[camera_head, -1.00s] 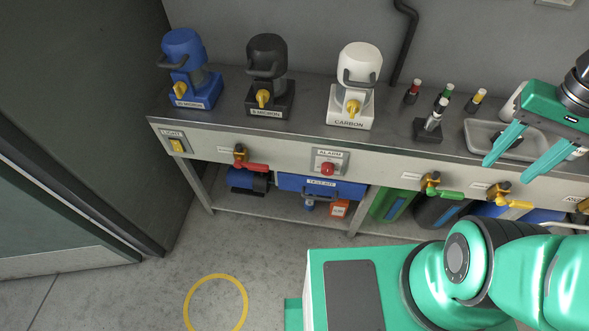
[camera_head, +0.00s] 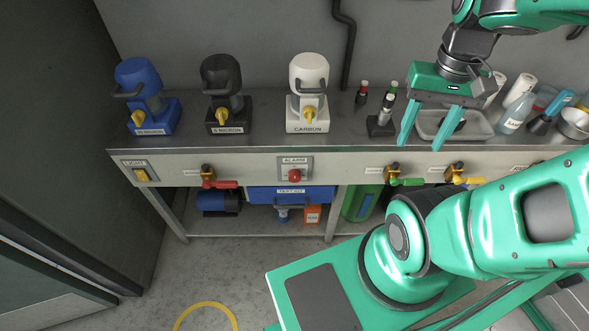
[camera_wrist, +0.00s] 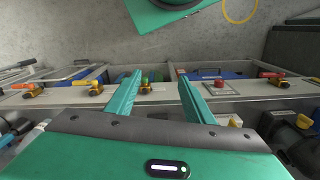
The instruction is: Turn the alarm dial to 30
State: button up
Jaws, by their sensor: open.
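The alarm dial (camera_head: 294,175) is a red knob on a grey plate under an ALARM label, set in the front panel of the bench. It also shows in the wrist view (camera_wrist: 218,83), just right of the right-hand finger. Its scale is too small to read. My gripper (camera_head: 431,142) has green fingers, spread open and empty. It is above the bench's front edge, to the right of the dial and apart from it. In the wrist view the gripper (camera_wrist: 158,88) points towards the bench front.
Blue, black and white filter housings (camera_head: 307,92) stand on the bench, left of a grey tray (camera_head: 480,125). Red, green and yellow lever valves (camera_head: 408,181) stick out from the front panel. A light switch (camera_head: 141,174) is at its left end.

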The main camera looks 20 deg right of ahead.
aim_at(293, 175)
jog(key=u, duration=1.05)
jog(key=k, duration=1.1)
jog(key=z, duration=1)
jog(key=i, duration=0.5)
jog(key=u, duration=0.05)
